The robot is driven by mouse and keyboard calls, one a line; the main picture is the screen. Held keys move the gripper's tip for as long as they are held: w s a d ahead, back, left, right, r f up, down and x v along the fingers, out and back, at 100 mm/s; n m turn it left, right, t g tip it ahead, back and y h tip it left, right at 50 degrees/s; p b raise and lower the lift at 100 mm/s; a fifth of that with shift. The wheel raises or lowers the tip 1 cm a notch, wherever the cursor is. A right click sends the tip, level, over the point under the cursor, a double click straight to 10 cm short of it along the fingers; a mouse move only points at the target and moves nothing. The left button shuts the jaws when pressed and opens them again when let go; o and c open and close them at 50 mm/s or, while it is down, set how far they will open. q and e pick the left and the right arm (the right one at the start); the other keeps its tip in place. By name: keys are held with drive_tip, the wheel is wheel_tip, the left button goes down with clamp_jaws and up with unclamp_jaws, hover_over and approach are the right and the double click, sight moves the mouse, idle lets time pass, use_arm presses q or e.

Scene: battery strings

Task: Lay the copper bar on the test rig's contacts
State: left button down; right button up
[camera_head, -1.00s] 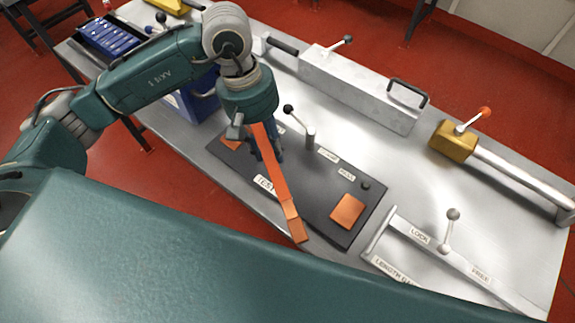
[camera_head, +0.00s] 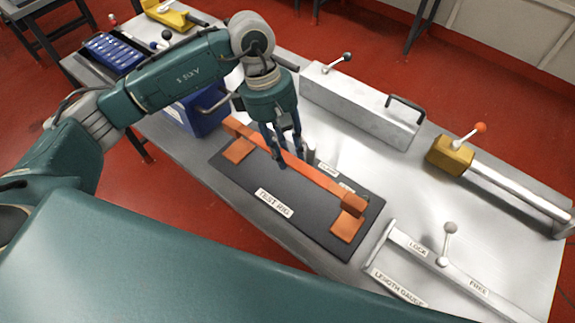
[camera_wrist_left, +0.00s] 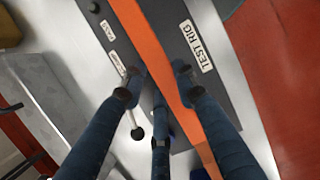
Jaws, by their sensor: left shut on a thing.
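My left gripper (camera_head: 287,152) is shut on the long copper bar (camera_head: 318,176), near its middle. The bar has a raised block at each end and lies lengthwise along the black test rig (camera_head: 290,216). One end is by the left copper contact (camera_head: 238,151). The other is by the right copper contact (camera_head: 347,227). I cannot tell whether the bar touches them or hangs just above. In the left wrist view the bar (camera_wrist_left: 157,45) runs between my blue fingers (camera_wrist_left: 155,85), beside the TEST RIG label. My right gripper is not in view.
A long metal box (camera_head: 360,105) with a black handle stands behind the rig. A blue bin (camera_head: 200,115) is at its left. A length gauge (camera_head: 440,262) with a lever lies to the right, and a yellow clamp (camera_head: 450,156) with a metal tube is at the back right.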

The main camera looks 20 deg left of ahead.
sight(285, 152)
use_arm(q)
wheel_tip(285, 152, down, 4)
drive_tip(key=shift+w+r+p, duration=0.1)
drive_tip(key=shift+p, duration=0.2)
wheel_tip(285, 152, down, 4)
drive_tip(key=shift+f+p, duration=0.15)
drive_tip(key=shift+p, duration=0.35)
drive_tip(key=c, duration=1.3)
unclamp_jaws()
drive_tip(key=shift+f, duration=0.1)
drive_tip(key=shift+c, duration=0.2)
drive_tip(key=b+v, duration=0.4)
drive_tip(key=v, duration=0.7)
drive_tip(key=shift+a+r, duration=0.1)
drive_tip(key=shift+r, duration=0.5)
